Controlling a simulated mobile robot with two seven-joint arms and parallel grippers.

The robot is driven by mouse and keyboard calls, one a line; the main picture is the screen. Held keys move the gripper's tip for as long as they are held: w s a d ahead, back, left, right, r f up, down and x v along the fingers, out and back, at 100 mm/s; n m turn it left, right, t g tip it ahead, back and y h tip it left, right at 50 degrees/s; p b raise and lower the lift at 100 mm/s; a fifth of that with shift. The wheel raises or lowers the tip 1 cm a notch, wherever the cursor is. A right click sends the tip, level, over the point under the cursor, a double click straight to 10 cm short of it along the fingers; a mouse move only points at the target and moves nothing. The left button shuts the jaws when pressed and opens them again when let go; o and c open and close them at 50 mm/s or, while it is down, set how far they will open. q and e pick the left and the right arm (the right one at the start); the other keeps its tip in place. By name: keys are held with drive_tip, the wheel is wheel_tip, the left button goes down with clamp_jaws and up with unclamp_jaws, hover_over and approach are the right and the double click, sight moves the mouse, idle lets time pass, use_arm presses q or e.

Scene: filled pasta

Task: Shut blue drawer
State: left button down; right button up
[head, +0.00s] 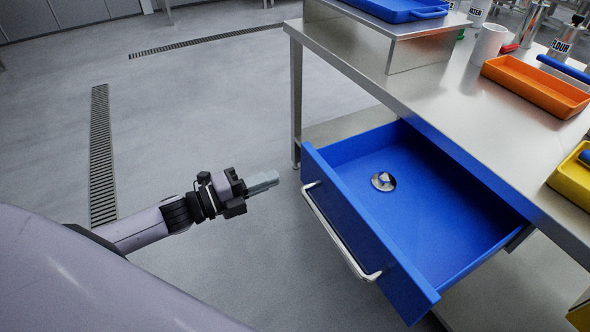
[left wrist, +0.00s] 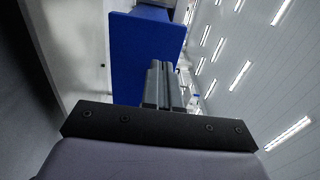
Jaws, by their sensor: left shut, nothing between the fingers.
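The blue drawer (head: 450,215) is pulled well out from under the steel table in the head view. A silver bar handle (head: 335,232) runs along its front panel. A small round metal object (head: 383,181) lies on the drawer floor. My left gripper (head: 272,179) is shut and empty, to the left of the drawer's front panel, with a gap to it. In the left wrist view the closed fingers (left wrist: 165,85) point toward the blue drawer front (left wrist: 143,55). My right gripper is not in view.
The steel table (head: 440,85) carries an orange tray (head: 540,90), a yellow tray (head: 572,182), a blue tray (head: 400,8) on a raised shelf and a white cup (head: 488,44). A table leg (head: 296,100) stands behind the drawer front. The floor at left is clear.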

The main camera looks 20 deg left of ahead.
sight(308, 165)
use_arm(q)
drive_tip(key=shift+b+x, duration=0.3)
drive_tip(key=shift+x, duration=3.25)
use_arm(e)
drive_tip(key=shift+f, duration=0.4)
